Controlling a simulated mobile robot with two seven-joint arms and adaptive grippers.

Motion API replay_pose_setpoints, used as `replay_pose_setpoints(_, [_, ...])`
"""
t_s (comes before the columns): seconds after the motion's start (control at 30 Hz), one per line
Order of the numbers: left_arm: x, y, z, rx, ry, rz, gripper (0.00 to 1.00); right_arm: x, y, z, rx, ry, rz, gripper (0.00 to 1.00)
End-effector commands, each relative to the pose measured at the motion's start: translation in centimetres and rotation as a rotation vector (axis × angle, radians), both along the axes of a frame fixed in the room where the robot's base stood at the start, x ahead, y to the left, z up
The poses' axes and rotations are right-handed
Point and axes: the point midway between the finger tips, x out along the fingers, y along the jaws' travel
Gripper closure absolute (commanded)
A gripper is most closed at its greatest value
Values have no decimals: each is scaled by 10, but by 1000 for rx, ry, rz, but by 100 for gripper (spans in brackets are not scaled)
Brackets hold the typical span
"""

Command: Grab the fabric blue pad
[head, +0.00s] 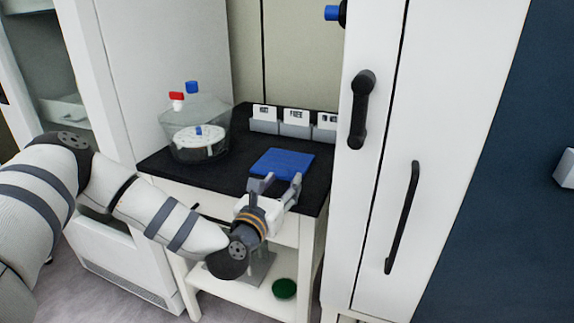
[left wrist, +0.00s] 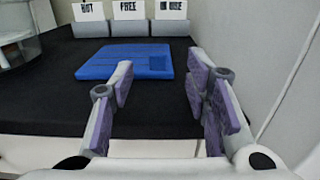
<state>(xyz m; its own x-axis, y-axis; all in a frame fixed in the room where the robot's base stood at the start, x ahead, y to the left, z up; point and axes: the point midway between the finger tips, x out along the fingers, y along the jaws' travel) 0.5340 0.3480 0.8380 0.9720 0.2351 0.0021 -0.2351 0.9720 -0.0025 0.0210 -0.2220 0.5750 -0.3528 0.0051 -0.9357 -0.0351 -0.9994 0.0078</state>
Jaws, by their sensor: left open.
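The blue pad (head: 283,162) lies flat on the black top of a small white table. My left gripper (head: 275,183) is open and empty at the pad's near edge in the head view. In the left wrist view the pad (left wrist: 125,61) lies beyond the fingers, toward the left finger, and the left gripper (left wrist: 165,85) has a wide gap between its fingertips. Whether a finger touches the pad I cannot tell. My right gripper is not in view.
A clear vessel (head: 200,130) with red and blue caps stands left of the pad. Several labelled grey holders (head: 295,122) stand behind it. A white cabinet (head: 372,200) with black handles closes off the right side. The black tabletop (left wrist: 60,105) is bare in front of the pad.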

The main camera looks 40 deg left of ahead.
Motion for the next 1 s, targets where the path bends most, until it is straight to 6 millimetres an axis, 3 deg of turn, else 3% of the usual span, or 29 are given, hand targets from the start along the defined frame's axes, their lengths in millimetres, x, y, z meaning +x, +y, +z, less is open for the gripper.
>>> replay_pose_setpoints(0.4, [66,19,-4,3,2,-1,57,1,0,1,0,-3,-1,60])
replay_pose_setpoints(0.7, [75,21,-4,1,2,-2,57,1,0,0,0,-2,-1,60])
replay_pose_setpoints(0.9, [75,21,-4,1,2,-2,100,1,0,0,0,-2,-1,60])
replay_pose_setpoints(1.0, [75,21,-4,1,2,-2,100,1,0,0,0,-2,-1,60])
